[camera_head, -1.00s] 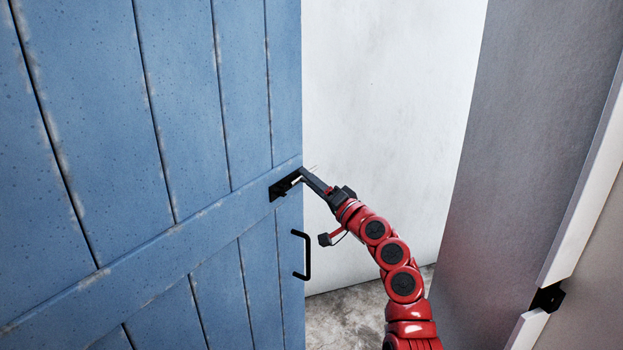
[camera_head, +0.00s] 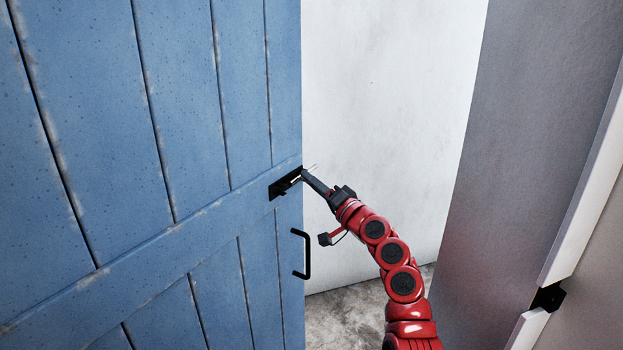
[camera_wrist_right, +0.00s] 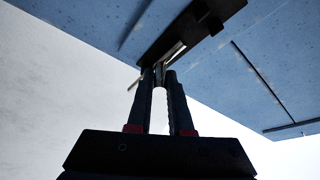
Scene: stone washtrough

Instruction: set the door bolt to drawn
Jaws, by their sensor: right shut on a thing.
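The blue plank door (camera_head: 180,130) stands open on the left of the head view. Its bolt (camera_head: 284,186) is a dark plate with a thin metal rod, fixed on the cross rail near the door's free edge. The rod's tip pokes out past that edge. In the right wrist view the bolt (camera_wrist_right: 192,30) is at the top. My right gripper (camera_head: 304,175) is at the bolt, by the door's edge. Its fingers (camera_wrist_right: 161,75) are shut on a small part of the bolt, mostly hidden between the tips. My left gripper is not in view.
A black pull handle (camera_head: 307,254) sticks out from the door below the bolt. A grey panel with a pale edge and a black catch (camera_head: 548,297) stands on the right. A white wall (camera_head: 390,90) and open floor (camera_head: 345,315) lie between.

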